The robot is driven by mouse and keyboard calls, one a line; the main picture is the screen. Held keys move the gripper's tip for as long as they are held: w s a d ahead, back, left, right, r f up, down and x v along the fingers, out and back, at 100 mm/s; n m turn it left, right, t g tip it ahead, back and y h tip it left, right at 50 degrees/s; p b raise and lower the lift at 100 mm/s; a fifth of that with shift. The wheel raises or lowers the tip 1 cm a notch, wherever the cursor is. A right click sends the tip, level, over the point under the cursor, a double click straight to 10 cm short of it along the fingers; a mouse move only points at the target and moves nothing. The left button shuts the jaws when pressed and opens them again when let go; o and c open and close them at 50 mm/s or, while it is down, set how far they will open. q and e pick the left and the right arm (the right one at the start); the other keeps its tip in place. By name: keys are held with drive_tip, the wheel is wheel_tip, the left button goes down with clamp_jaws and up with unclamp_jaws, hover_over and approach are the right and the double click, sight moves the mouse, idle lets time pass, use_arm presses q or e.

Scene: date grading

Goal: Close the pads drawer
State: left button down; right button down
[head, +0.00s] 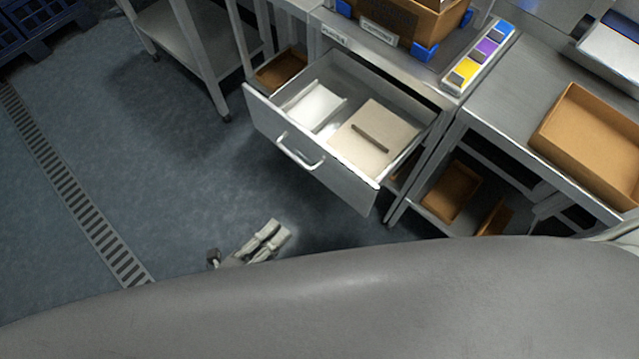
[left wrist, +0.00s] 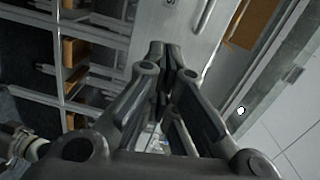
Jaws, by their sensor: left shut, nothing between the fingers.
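The pads drawer (head: 320,120) stands pulled out from under the steel table in the head view. Its grey front has a bar handle (head: 299,152). Inside lie a white stack (head: 312,106) and a beige pad (head: 373,137) with a dark strip on it. My left gripper (head: 279,231) is low in the head view, in front of the drawer and apart from its handle. Its fingers are together and hold nothing. In the left wrist view the shut fingers (left wrist: 165,60) point toward a grey panel, which I cannot identify for sure. My right gripper is not in view.
A cardboard tray (head: 590,145) sits on the steel table at right, and brown boxes (head: 451,190) stand on the shelf below. A colour strip (head: 478,58) lies near the drawer's corner. The floor (head: 150,170) left of the drawer is clear, with a drain grate (head: 75,190).

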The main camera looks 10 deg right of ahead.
use_arm(q)
drive_tip(key=d+r+m+h, duration=0.1)
drive_tip(key=r+m, duration=0.1)
approach(335, 179)
drive_tip(key=x, duration=0.6)
drive_tip(key=shift+r, duration=0.1)
drive_tip(key=shift+w+d, duration=0.4)
drive_tip(key=shift+d, duration=0.1)
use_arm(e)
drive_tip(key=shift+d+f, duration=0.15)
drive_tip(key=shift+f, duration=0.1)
use_arm(q)
drive_tip(key=shift+d, duration=0.1)
